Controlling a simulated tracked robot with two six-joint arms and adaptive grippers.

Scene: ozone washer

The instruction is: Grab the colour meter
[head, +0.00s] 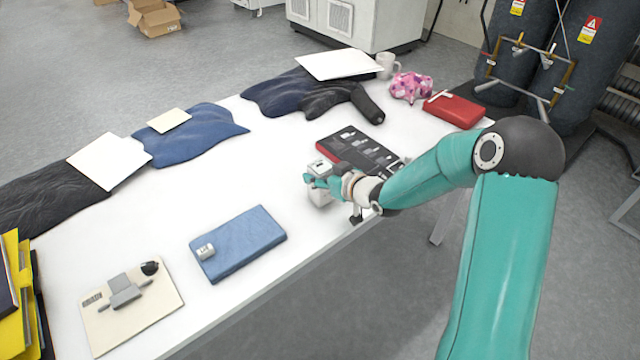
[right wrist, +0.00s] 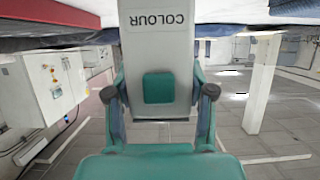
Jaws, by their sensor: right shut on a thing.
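The colour meter (right wrist: 160,45) is a pale grey block with a teal square, and its word COLOUR appears upside down in the right wrist view. My right gripper (right wrist: 160,93) is shut on it, with one finger on each side. In the head view the colour meter (head: 319,197) is a small pale block near the table's front edge, partly hidden by the teal fingers of my right gripper (head: 322,182). I cannot tell whether it touches the table. My left gripper is not in view.
A black and red case of cards (head: 366,147) lies just behind the gripper. Folded garments (head: 195,130) line the back. The white table (head: 225,180) is clear mid-left.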

